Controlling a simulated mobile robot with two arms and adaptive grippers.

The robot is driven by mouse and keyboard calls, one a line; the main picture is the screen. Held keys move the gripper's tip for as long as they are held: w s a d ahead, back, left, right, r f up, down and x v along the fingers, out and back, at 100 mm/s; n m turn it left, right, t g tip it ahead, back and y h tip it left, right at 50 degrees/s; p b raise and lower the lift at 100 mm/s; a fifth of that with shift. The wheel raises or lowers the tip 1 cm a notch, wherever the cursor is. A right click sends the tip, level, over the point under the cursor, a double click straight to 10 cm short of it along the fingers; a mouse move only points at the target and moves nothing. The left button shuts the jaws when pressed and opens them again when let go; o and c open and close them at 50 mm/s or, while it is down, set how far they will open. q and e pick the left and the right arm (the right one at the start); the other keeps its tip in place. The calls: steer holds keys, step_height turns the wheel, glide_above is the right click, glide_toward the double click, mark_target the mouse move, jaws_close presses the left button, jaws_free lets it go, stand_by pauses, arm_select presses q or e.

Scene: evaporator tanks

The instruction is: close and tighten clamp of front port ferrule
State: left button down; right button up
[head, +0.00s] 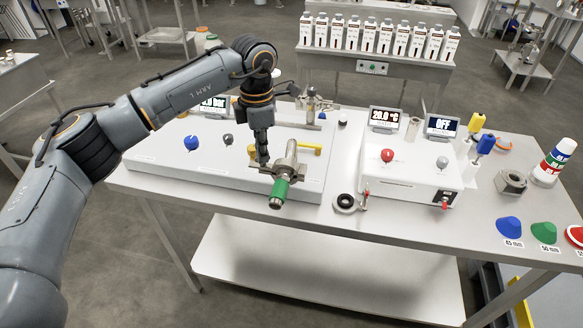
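The front port (289,162) is a metal pipe fitting on the near edge of the white panel. A green cylinder (279,188) is on its near end. Small metal parts, which look like the clamp (267,170), lie on the left side of the joint, but their open or closed state is too small to tell. My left gripper (262,160) points straight down beside the fitting's left side, with its fingertips at or very near these parts. I cannot tell whether it touches or grips them. My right gripper is out of view.
A white control box (412,180) with red and grey knobs stands to the right. A black-and-metal ring (345,203) lies on the table (330,222) between. Another metal fitting (311,104) stands behind. Blue and green cones (509,227) stand at the right. Bottles (380,38) line a rear shelf.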

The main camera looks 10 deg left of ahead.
arm_select(q)
steer(key=shift+r+m, duration=0.1)
steer(key=shift+m, duration=1)
steer(key=shift+b, duration=0.3)
steer(key=shift+m, duration=1.1)
steer(key=shift+m+b, duration=0.3)
steer(key=shift+m, duration=0.8)
